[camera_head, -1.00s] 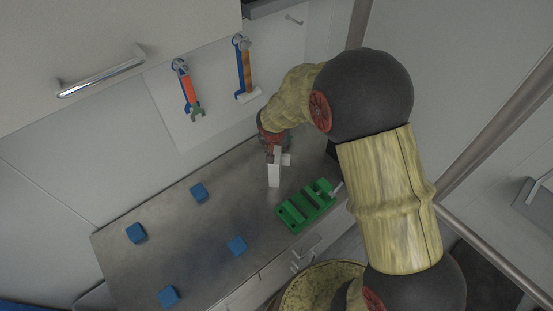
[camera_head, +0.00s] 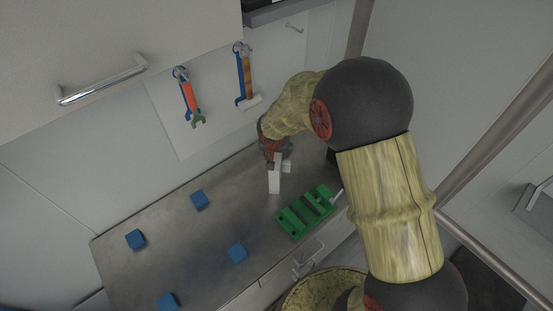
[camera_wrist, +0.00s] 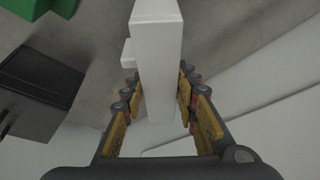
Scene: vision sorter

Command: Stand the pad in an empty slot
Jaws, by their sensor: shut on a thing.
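The white pad (camera_head: 274,181) is a tall upright slab held in my gripper (camera_head: 274,160) over the metal counter, at the back left of the green slotted rack (camera_head: 283,226). In the wrist view the pad (camera_wrist: 157,60) is between the two fingers of my gripper (camera_wrist: 158,100), which are shut on it. A small white block (camera_head: 287,168) shows just right of the pad, and also left of it in the wrist view (camera_wrist: 127,52); I cannot tell if they join. The rack's slots look empty. A green corner (camera_wrist: 30,6) shows at the wrist view's top left.
Several blue cubes (camera_head: 237,252) lie on the counter (camera_head: 185,240) to the left and front. A black box (camera_wrist: 38,92) is close by in the wrist view. Tools (camera_head: 190,96) hang on the back wall. The counter between pad and cubes is clear.

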